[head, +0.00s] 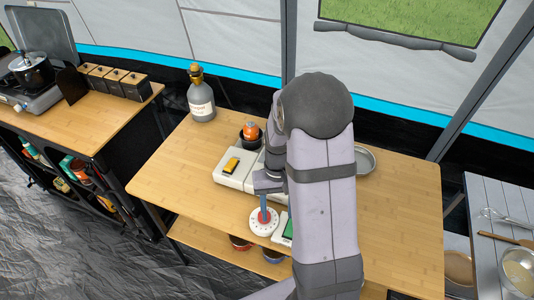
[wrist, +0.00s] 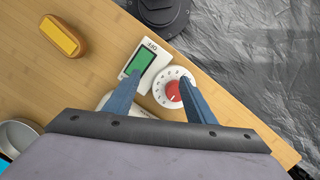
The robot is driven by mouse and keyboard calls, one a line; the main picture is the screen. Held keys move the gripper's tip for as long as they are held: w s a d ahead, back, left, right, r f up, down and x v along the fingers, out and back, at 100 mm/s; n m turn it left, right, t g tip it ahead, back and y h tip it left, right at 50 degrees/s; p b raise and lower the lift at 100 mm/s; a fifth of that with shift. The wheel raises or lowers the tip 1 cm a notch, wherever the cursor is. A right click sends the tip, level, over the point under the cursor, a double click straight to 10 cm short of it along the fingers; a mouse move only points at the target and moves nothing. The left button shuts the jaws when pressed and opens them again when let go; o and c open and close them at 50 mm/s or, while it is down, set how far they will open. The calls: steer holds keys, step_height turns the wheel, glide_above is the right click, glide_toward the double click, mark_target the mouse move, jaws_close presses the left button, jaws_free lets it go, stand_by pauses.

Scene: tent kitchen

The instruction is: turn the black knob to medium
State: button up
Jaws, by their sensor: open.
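I cannot make out a black knob for certain in either view. A round white dial (head: 263,222) with marks around its rim lies near the table's front edge; it also shows in the wrist view (wrist: 163,79). Its centre is a red knob (wrist: 174,92). My gripper (wrist: 161,77) is open, with one blue finger on each side of the dial's middle in the picture. Whether the fingers touch it I cannot tell. In the head view my gripper (head: 264,206) is just over the dial, and my arm hides much of the table behind it.
A white device with a green screen (wrist: 133,65) stands beside the dial. A yellow-topped brown block (wrist: 62,37) lies farther left. A white unit with a yellow piece (head: 231,165), a black cup with an orange top (head: 250,130) and a grey bottle (head: 201,100) stand on the table (head: 165,160).

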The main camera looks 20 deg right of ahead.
steer(key=w+d+r+m+t, duration=0.1)
steer(key=w+r, duration=0.1)
steer(key=w, duration=0.3)
steer(key=w+d+r+m+t, duration=0.1)
steer(key=w+d+r+m, duration=0.1)
steer(key=w, duration=0.4)
steer(key=w+d+r+m+t, duration=0.1)
steer(key=w+r, duration=0.1)
steer(key=w, duration=0.3)
steer(key=shift+w+d+r+m, duration=0.15)
steer(key=shift+r+m, duration=0.15)
steer(key=shift+m, duration=0.1)
steer(key=shift+s+m+g, duration=0.3)
steer(key=shift+s+m, duration=0.1)
steer(key=shift+m, duration=0.9)
steer(key=shift+f, duration=0.1)
steer(key=shift+w+a+f+p, duration=0.15)
steer(key=shift+f+p, duration=0.5)
steer(key=shift+f, duration=1.15)
steer(key=shift+a+f+p, duration=0.15)
steer(key=shift+f+p, duration=0.5)
steer(key=shift+f, duration=1.15)
steer(key=c, duration=1)
